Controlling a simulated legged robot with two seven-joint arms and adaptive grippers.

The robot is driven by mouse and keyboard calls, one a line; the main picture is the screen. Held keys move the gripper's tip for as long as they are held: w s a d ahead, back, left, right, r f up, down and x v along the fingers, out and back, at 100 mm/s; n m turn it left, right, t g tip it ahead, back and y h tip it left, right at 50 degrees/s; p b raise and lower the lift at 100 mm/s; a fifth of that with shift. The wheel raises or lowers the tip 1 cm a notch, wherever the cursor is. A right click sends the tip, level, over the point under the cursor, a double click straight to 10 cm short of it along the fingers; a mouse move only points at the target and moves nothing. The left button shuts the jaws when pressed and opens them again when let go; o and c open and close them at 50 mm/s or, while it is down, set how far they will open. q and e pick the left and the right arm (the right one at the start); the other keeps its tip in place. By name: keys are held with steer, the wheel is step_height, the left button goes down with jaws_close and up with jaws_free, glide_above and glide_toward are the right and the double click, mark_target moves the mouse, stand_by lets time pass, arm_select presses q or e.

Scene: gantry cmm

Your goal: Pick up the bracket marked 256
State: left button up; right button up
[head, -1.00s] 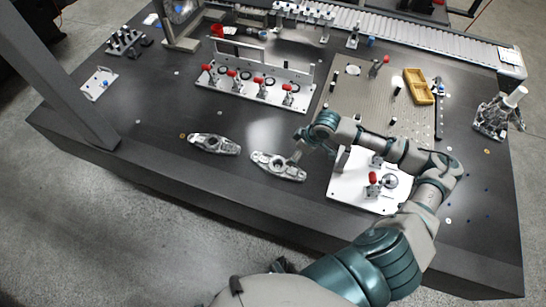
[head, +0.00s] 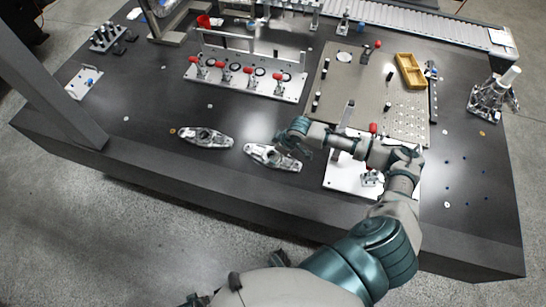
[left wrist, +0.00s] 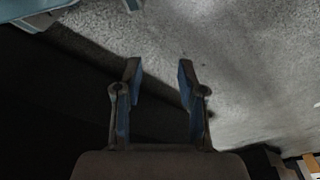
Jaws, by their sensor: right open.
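Two grey metal brackets lie flat on the dark table in the head view, a left bracket (head: 206,137) and a right bracket (head: 270,157). Any numbers on them are too small to read, so I cannot tell which is marked 256. My right gripper (head: 292,147) is open at the right end of the right bracket, its fingers small and partly hidden by the wrist. I cannot tell whether they touch it. My left gripper (left wrist: 160,75) is open and empty in the left wrist view, above grey floor.
A white fixture plate (head: 343,180) lies under my right forearm. Behind the brackets stands a fixture with red-handled clamps (head: 243,86). A perforated plate (head: 375,90) holds a yellow tray (head: 410,70). A grey post (head: 50,75) rises at left. The table front is clear.

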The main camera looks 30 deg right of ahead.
mark_target(271, 156)
steer(key=f, duration=0.1)
steer(key=w+a+f, duration=0.1)
steer(key=shift+a+f, duration=0.3)
steer(key=shift+s+r, duration=0.1)
steer(key=shift+s, duration=0.05)
steer(key=shift+c, duration=1.4)
steer(key=shift+d, duration=0.35)
steer(key=c, duration=1.2)
steer(key=shift+c, duration=0.8)
steer(key=shift+a, duration=0.15)
